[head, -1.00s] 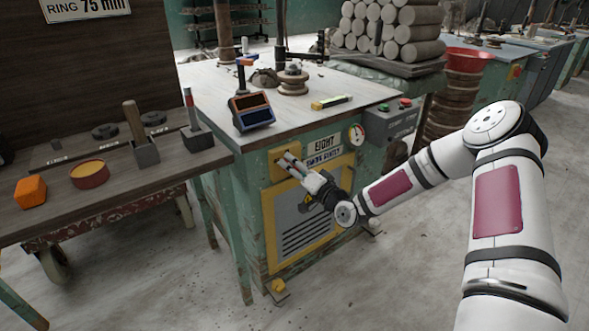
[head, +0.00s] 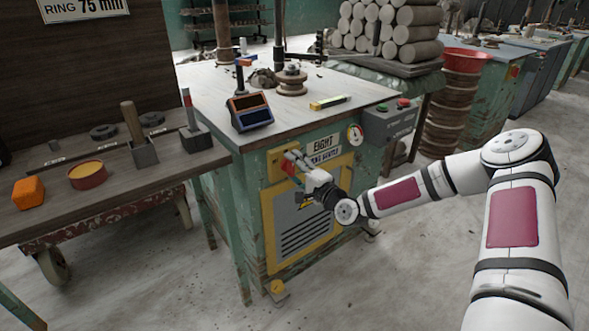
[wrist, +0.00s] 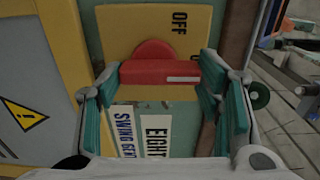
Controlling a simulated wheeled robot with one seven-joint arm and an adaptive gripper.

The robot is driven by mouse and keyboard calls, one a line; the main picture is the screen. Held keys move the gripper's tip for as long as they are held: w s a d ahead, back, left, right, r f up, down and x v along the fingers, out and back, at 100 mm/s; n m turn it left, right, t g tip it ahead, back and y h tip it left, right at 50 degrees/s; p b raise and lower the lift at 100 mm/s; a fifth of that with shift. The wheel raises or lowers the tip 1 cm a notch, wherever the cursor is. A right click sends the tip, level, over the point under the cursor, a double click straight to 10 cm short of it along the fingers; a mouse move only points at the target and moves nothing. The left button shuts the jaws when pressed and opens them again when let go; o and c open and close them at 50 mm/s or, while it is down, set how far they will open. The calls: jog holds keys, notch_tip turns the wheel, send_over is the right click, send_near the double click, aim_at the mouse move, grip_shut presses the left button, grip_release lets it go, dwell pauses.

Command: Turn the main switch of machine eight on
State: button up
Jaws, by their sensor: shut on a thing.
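The red main switch handle (wrist: 150,72) sits on a yellow plate (wrist: 118,35) marked OFF, on the front of machine eight (head: 250,240). My gripper (wrist: 161,76) is shut on the handle, with a finger at each end of it in the wrist view. By the lettering, the handle stands about upright, its white mark towards the upper end, and OFF is to its left. In the head view my gripper (head: 290,161) reaches the plate from the right, and a bit of red shows there. The EIGHT label (wrist: 157,135) is beside the fingers.
A grey box (head: 388,122) with red and green buttons and a gauge (head: 355,134) sit right of the switch. A vented panel (head: 305,225) is below. A wooden bench (head: 110,205) with tools stands left. Open floor lies in front.

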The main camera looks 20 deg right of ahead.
dwell(0.4)
jog(key=o, duration=1.2)
jog(key=shift+c, duration=0.2)
jog(key=v, duration=1.2)
